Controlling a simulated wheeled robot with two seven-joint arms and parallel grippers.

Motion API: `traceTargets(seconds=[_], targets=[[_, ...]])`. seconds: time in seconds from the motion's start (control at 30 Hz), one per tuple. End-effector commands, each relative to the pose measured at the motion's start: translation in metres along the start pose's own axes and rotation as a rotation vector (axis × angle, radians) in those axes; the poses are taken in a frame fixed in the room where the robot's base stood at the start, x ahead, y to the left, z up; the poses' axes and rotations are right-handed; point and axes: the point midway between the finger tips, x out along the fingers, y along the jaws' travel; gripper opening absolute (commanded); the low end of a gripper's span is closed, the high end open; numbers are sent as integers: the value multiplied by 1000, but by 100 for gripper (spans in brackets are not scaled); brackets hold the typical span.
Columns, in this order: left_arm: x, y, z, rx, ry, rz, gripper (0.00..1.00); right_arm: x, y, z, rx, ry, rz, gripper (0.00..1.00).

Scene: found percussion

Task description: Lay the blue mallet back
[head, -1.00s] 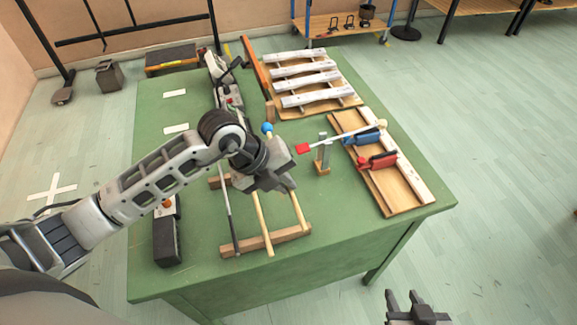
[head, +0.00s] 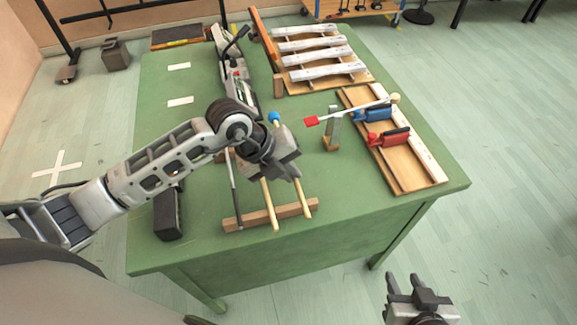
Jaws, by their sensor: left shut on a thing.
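The blue mallet shows its blue ball head (head: 274,118) just beyond my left gripper (head: 291,170). Its pale shaft comes out on the near side and ends at the front bar of a wooden rack (head: 249,219). My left gripper is shut on this shaft, and the hand hides its middle. I cannot tell whether the shaft touches the bar. A second pale stick (head: 268,203) and a dark rod (head: 235,195) lie across the rack to the left. My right gripper (head: 412,290) is open and empty, low in front of the table.
On the green table (head: 350,220), a red-tipped stick (head: 312,121) rests near a small stand (head: 332,130). A wooden tray (head: 415,180) holds blue and red clamps at right. White bars (head: 315,57) lie behind. A black block (head: 168,215) is at left.

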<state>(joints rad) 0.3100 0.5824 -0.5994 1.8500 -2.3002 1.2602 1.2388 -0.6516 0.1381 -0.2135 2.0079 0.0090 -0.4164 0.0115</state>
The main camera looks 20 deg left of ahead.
Motion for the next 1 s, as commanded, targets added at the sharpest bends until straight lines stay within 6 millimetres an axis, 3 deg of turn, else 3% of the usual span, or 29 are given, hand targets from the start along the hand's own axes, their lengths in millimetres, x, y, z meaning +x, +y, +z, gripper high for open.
traceTargets(seconds=[1.0], targets=[[13, 7, 0, 1, 0, 1, 0, 1, 1, 6, -6, -4, 0, 36]])
